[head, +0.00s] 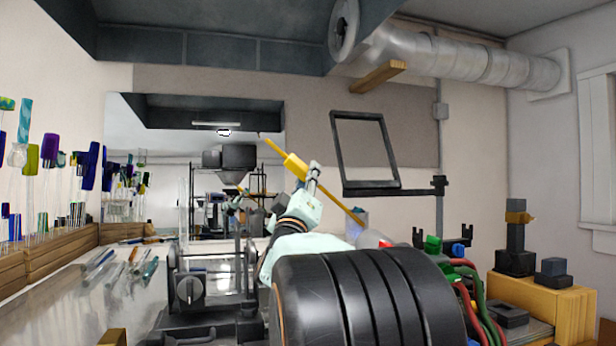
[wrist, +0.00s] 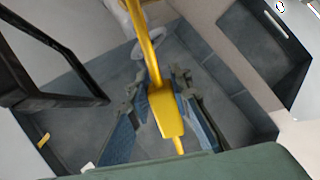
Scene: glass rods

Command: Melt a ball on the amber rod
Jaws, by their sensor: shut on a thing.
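The amber rod (head: 272,145) slants from upper left to lower right in the head view, with a thicker yellow block (head: 296,167) on it. My gripper (head: 313,172) is shut on the rod at this block, holding it in the air. In the wrist view, the rod (wrist: 150,50) runs up from the yellow block (wrist: 166,112), which lies between the fingers of my gripper (wrist: 160,88). In the head view, the rod's lower right end comes near a pale bluish haze (head: 357,224) behind my arm. I cannot tell whether they touch, and no ball shows clearly.
A dark frame (head: 337,150) stands right of the rod. Coloured glass pieces (head: 50,150) stand in wooden racks (head: 62,248) at left, with loose rods (head: 128,266) on the bench. Hoses (head: 478,290) and a wooden box (head: 572,312) are at right.

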